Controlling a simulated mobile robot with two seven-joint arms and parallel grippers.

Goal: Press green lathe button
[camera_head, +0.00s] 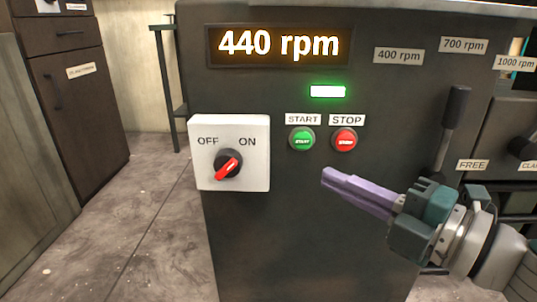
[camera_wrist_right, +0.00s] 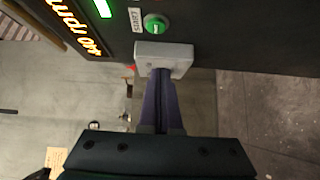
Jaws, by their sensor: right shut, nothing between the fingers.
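The green START button (camera_head: 302,139) is on the dark lathe front, under a START label and left of the red STOP button (camera_head: 345,140). The green button also shows in the wrist view (camera_wrist_right: 156,23), just beyond my fingertips. My right gripper (camera_head: 325,178) comes in from the lower right with its purple fingers shut and empty. In the head view its tips are below and a little right of the green button, apart from it. In the wrist view the shut fingertips (camera_wrist_right: 162,76) overlap the switch box. My left gripper is not in view.
A white OFF/ON switch box (camera_head: 208,178) with a red knob (camera_head: 228,167) juts out left of the buttons. The display (camera_head: 279,44) reads 440 rpm, and a green lamp (camera_head: 327,91) is lit. A lever (camera_head: 453,110) stands on the right. Floor on the left is free.

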